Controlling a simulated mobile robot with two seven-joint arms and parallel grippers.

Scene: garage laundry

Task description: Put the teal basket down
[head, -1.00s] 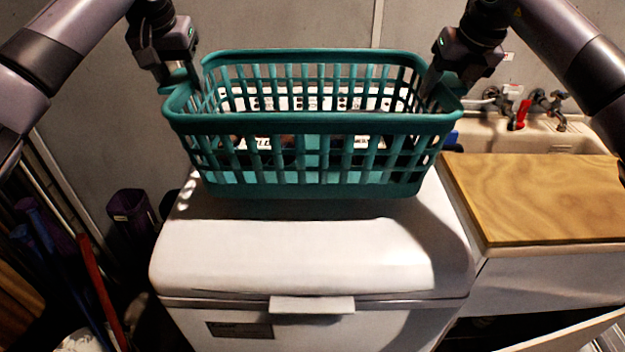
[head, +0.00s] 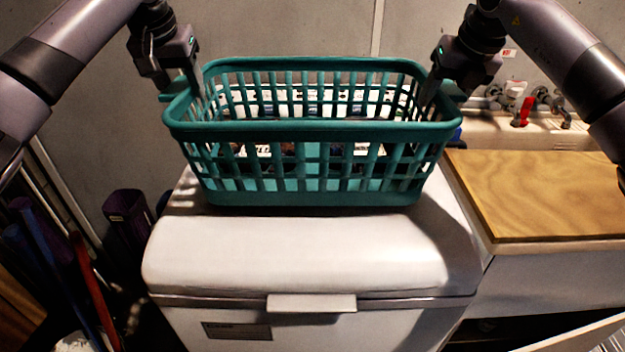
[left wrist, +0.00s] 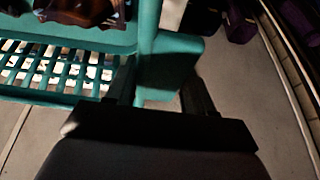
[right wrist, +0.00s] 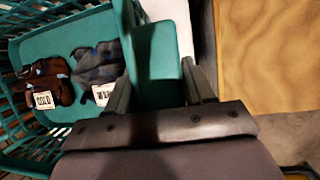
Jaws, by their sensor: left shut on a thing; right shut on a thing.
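The teal basket (head: 310,190) is upright over the white lidded appliance (head: 300,250). Whether its base touches the lid is hard to tell. My left gripper (head: 194,84) is shut on the left end of its rim, with a finger on each side of the teal tab (left wrist: 168,68) in the left wrist view. My right gripper (head: 430,88) is shut on the right end, around the other tab (right wrist: 155,60) in the right wrist view. Inside lie a brown garment (right wrist: 48,82) labelled COLD and a grey-blue garment (right wrist: 98,65) with a partly hidden label.
A wooden board (head: 540,190) lies to the right of the appliance, in front of a sink with taps (head: 545,105). A wall stands close behind. Dark bins (head: 128,215) and long-handled tools (head: 92,290) stand at the left. The front of the lid is bare.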

